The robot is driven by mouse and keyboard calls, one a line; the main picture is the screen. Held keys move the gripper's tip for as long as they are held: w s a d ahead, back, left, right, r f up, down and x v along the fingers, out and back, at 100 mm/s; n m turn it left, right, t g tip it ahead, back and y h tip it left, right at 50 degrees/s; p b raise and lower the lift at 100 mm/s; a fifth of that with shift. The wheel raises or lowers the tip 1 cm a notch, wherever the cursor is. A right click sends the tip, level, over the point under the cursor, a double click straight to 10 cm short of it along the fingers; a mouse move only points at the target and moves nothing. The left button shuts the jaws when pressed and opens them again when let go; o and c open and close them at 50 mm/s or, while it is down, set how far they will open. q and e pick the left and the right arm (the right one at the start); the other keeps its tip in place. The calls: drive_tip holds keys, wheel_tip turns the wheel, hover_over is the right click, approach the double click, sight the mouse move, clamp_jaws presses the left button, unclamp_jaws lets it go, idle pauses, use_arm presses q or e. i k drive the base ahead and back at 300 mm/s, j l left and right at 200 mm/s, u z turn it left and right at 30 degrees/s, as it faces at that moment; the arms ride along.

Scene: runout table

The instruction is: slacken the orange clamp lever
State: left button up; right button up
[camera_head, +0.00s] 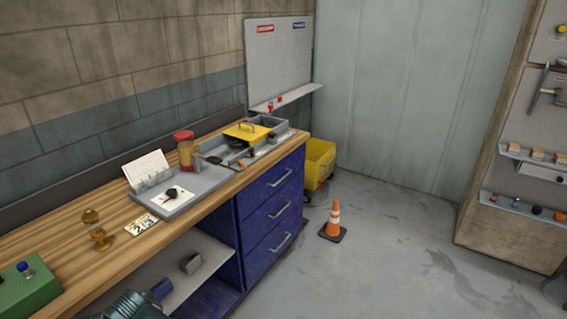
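No orange clamp lever can be made out for certain. A small orange piece (242,163) shows on the grey fixture tray (214,150) at the far end of the workbench. It is too small to tell whether it is the lever or how it is turned. A yellow plate with a handle (246,131) sits over the fixture, and dark round parts (236,142) lie beside it. Neither of my grippers is in view.
The wooden workbench (60,235) carries a grey tray (207,187), a red-lidded jar (185,150), brass pieces (101,239) and a green box (26,293). A traffic cone (334,217) and yellow bin (319,158) stand on the floor. Open floor lies right of the blue drawers (272,212).

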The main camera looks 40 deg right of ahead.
sight(240, 164)
drive_tip(key=z, duration=1.15)
